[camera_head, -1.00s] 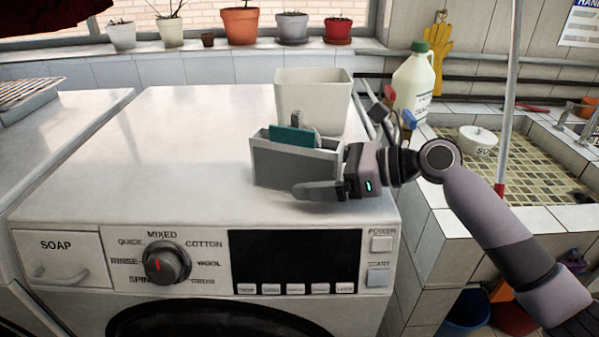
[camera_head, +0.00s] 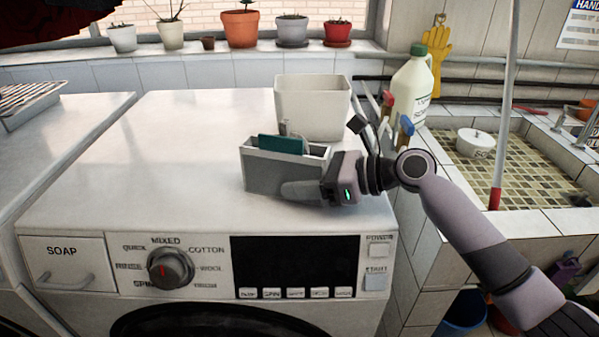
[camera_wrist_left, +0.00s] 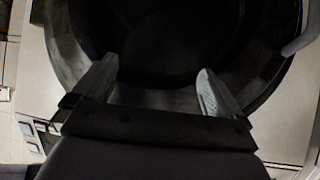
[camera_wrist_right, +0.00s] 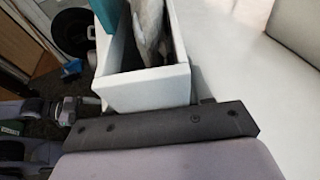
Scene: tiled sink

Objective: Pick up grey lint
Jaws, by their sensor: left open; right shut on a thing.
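A small grey open box (camera_head: 262,172) stands on the washing machine top and also shows in the right wrist view (camera_wrist_right: 145,90). A teal flat item (camera_head: 281,144) and a pale grey piece (camera_wrist_right: 150,25) stick up inside it. I cannot tell whether the grey piece is the lint. My right gripper (camera_head: 303,189) is shut on the box from its right end. One finger lies along the front wall; the other is hidden behind the box. My left gripper (camera_wrist_left: 158,80) is open and empty before a dark round opening in the left wrist view.
A white bin (camera_head: 312,108) stands just behind the box. Potted plants line the sill. The washer top (camera_head: 150,170) is clear to the left.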

